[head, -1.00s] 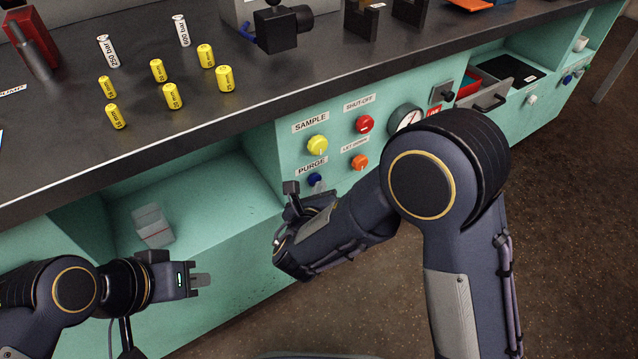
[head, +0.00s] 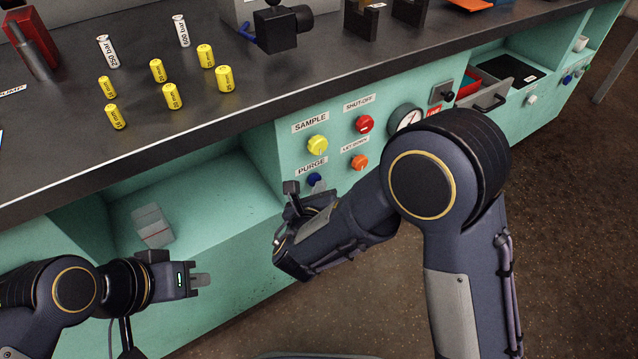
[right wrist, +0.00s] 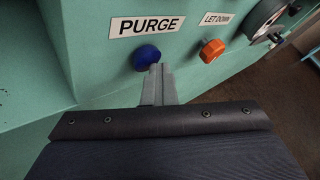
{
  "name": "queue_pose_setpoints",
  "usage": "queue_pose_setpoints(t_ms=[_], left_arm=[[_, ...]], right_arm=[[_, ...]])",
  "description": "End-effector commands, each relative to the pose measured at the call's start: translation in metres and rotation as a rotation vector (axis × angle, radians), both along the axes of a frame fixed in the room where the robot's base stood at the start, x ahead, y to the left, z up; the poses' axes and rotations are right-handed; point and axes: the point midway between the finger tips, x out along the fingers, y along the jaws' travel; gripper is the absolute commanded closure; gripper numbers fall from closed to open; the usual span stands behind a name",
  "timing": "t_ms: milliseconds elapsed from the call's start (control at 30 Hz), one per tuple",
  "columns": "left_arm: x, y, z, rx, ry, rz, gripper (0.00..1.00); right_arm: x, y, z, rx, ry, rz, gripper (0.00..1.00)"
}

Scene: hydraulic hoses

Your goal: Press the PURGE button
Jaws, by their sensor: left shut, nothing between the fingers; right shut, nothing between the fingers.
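The blue PURGE button (head: 314,179) sits on the green front panel under the PURGE label (head: 311,166). It also shows in the right wrist view (right wrist: 146,57), below its label (right wrist: 146,25). My right gripper (head: 319,187) is shut and empty, with its tips right in front of the button. In the right wrist view the shut fingertips (right wrist: 157,70) overlap the button's lower right edge; I cannot tell whether they touch it. My left gripper (head: 201,280) is shut and empty, low at the left, in front of the bench, far from the button.
Near the button are the yellow SAMPLE knob (head: 317,144), the red SHUT-OFF knob (head: 364,124), the orange LET DOWN knob (head: 359,162) and a gauge (head: 405,118). An open shelf (head: 200,195) is left of the panel. Several yellow cylinders (head: 171,96) stand on the bench top.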

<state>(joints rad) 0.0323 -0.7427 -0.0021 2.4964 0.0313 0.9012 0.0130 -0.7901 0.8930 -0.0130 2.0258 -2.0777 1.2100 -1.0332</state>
Motion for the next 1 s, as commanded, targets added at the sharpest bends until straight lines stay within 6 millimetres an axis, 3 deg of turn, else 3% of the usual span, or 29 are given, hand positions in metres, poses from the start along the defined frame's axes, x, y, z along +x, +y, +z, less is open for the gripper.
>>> queue_pose_setpoints(t_ms=[1000], left_arm=[[0.0000, 0.0000, -0.0012, 0.000, 0.000, 0.000, 1.00]], right_arm=[[0.0071, 0.0105, 0.0001, 0.005, -0.001, 0.012, 1.00]])
